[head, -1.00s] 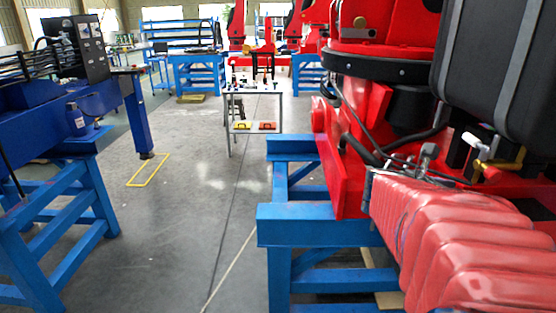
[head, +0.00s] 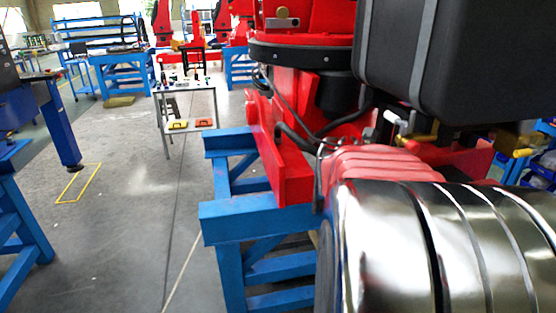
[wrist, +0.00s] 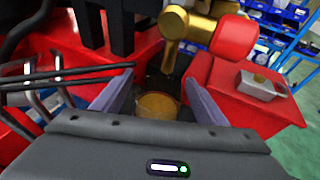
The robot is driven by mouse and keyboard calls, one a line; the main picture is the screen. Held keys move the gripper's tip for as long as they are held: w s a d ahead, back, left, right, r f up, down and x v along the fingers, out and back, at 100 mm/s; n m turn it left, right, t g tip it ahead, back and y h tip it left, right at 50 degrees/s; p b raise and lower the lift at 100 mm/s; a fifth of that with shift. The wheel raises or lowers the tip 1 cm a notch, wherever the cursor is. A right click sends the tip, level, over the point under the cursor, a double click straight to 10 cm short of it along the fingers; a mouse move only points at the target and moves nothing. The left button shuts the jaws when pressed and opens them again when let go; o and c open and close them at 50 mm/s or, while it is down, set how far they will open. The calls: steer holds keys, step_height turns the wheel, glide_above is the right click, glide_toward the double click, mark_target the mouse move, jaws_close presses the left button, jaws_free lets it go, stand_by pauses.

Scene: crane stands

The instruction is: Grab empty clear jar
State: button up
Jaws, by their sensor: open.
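In the wrist view, my gripper (wrist: 159,82) is open, with its two grey fingers wide apart. A round amber-brown disc (wrist: 158,106) inside a dark, glassy-looking rim shows between the fingers, close to the palm. It may be the jar seen from above, but I cannot tell for sure. The fingers stand on either side of it, and I see no clear contact. My gripper is not visible in the head view, and no clear jar can be made out there.
Red machine parts (wrist: 245,95) and a gold fitting with a red end (wrist: 205,30) crowd the wrist view. In the head view, a red crane (head: 300,150) stands on a blue stand (head: 250,222). A shiny banded cylinder (head: 385,250) fills the lower right.

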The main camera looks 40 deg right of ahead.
steer(key=shift+d+f, duration=0.1)
steer(key=shift+d, duration=0.15)
steer(key=shift+c, duration=0.4)
steer(key=c, duration=1.3)
steer(key=shift+r, duration=0.5)
steer(key=w+a, duration=0.1)
steer(key=a, duration=1.7)
steer(key=shift+w+r, duration=0.15)
steer(key=shift+r, duration=0.1)
